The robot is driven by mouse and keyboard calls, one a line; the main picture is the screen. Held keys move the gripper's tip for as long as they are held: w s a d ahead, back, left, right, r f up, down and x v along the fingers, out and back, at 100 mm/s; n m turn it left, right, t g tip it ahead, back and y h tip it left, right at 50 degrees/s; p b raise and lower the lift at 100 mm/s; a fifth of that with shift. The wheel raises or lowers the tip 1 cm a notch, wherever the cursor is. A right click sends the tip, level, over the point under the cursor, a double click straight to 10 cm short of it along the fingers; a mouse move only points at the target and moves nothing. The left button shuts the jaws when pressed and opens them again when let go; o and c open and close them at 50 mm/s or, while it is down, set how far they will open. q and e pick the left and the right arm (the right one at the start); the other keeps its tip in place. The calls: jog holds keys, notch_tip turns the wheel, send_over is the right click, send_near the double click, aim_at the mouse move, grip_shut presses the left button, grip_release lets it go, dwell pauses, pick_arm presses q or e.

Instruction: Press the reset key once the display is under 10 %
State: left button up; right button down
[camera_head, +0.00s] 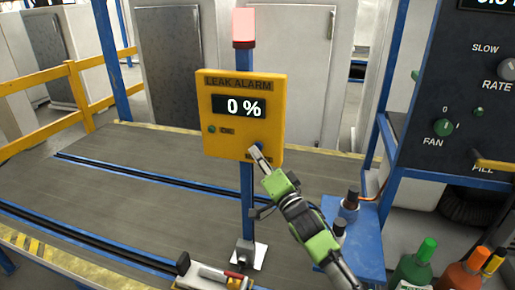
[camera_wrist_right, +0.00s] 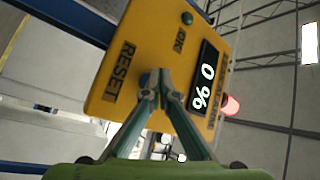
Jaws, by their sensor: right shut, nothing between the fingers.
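The yellow leak alarm box (camera_head: 240,92) is mounted on a blue post in the middle of the head view. Its black display (camera_head: 238,106) reads 0 %, and the display also shows in the right wrist view (camera_wrist_right: 206,78). The blue reset key (camera_wrist_right: 144,80) is beside the RESET lettering and partly hidden by my fingertips. My right gripper (camera_head: 257,153) is shut and empty, its tips at the box's lower right over the key. The wrist view shows the same right gripper (camera_wrist_right: 160,80); I cannot tell whether it touches the key. My left gripper is out of view.
A red lamp (camera_head: 243,28) tops the post. A dark control panel (camera_head: 445,110) with knobs stands at the right. Bottles (camera_head: 415,263) stand at the lower right, near a blue stand (camera_head: 365,235). A yellow railing (camera_head: 80,115) runs along the left.

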jog(key=shift+w+d, duration=0.15)
jog(key=shift+w, duration=0.25)
dwell(0.3)
jog(key=shift+s, duration=0.1)
jog(key=shift+s+a+p, duration=0.25)
jog(key=shift+s+p, duration=0.25)
jog(key=shift+s, duration=0.2)
jog(key=s+p, duration=0.1)
jog(key=s+a+p, duration=0.1)
jog(key=s, duration=0.1)
jog(key=s+p, duration=0.1)
jog(key=shift+s+a, duration=0.3)
jog(key=shift+s, duration=0.1)
jog(key=shift+f, duration=0.1)
dwell(0.5)
